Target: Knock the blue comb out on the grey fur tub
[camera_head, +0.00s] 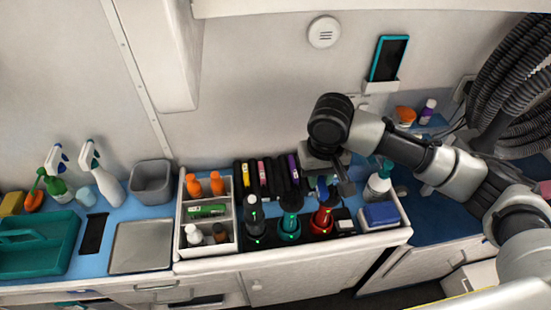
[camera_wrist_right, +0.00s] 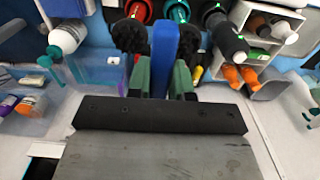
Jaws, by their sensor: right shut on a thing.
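My right gripper (camera_head: 332,188) is above the clippers on the counter, pointing down. In the right wrist view the gripper (camera_wrist_right: 163,78) is shut on the blue comb (camera_wrist_right: 164,50), which stands up between the two dark green finger pads. In the head view the comb (camera_head: 322,190) is mostly hidden by the gripper. The grey fur tub (camera_head: 151,184) is an open box on the counter at left, well away from the gripper. It also shows in part in the right wrist view (camera_wrist_right: 271,88). My left gripper is not in view.
A white organizer (camera_head: 207,248) with orange bottles stands between the tub and several clippers. A red clipper (camera_head: 322,221) is just below the gripper. A white spray bottle (camera_head: 377,186) is to its right. A metal tray (camera_head: 140,247) lies in front of the tub.

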